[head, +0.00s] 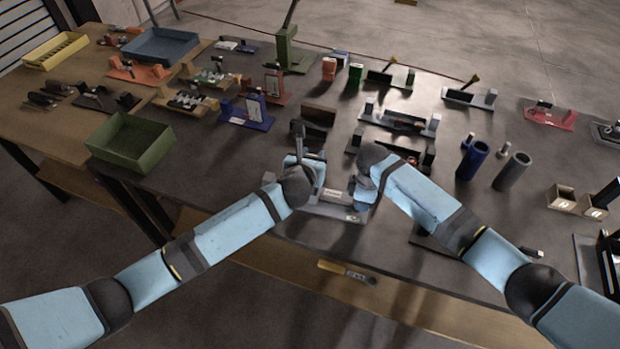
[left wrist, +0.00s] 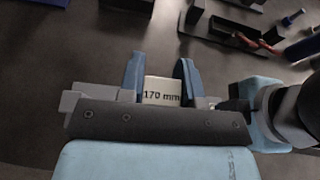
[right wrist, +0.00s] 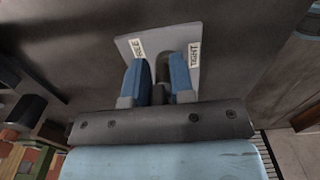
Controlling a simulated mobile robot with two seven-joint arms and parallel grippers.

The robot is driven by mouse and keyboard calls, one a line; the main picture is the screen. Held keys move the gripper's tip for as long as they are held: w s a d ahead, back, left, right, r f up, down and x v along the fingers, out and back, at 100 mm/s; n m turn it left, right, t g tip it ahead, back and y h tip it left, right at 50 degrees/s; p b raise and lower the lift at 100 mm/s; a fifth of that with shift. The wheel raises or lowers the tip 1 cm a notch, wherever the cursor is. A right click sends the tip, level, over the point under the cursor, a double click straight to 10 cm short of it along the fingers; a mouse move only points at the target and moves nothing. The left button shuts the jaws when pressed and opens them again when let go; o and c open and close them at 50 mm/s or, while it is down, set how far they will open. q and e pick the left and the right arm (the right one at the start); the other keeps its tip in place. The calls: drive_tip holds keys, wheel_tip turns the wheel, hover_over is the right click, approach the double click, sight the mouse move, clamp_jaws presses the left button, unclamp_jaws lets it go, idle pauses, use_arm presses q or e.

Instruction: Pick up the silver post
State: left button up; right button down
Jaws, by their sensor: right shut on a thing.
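My left gripper (head: 312,160) is over the front middle of the dark table. In the left wrist view its two blue fingers (left wrist: 160,75) stand apart, with a pale block (left wrist: 162,90) marked "170 mm" seen between them. I cannot tell if they touch it. My right gripper (head: 362,192) is low beside it, to the right. In the right wrist view its fingers (right wrist: 160,78) are shut on a narrow grey post (right wrist: 162,72), mostly hidden between them. This looks like the silver post, though shadow darkens it. A grey plate with white labels (right wrist: 138,42) lies beyond the fingertips.
A grey holder (head: 325,209) lies under both grippers. A blue tube (head: 472,160) and a grey tube (head: 512,171) stand at the right. A green bin (head: 130,142) is at the left. Several fixtures crowd the table behind the grippers.

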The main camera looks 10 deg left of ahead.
use_arm(q)
clamp_jaws()
drive_tip(key=shift+r, duration=0.1)
wheel_tip(320, 180, up, 10)
idle(0.3)
use_arm(e)
drive_tip(key=c, duration=0.9)
unclamp_jaws()
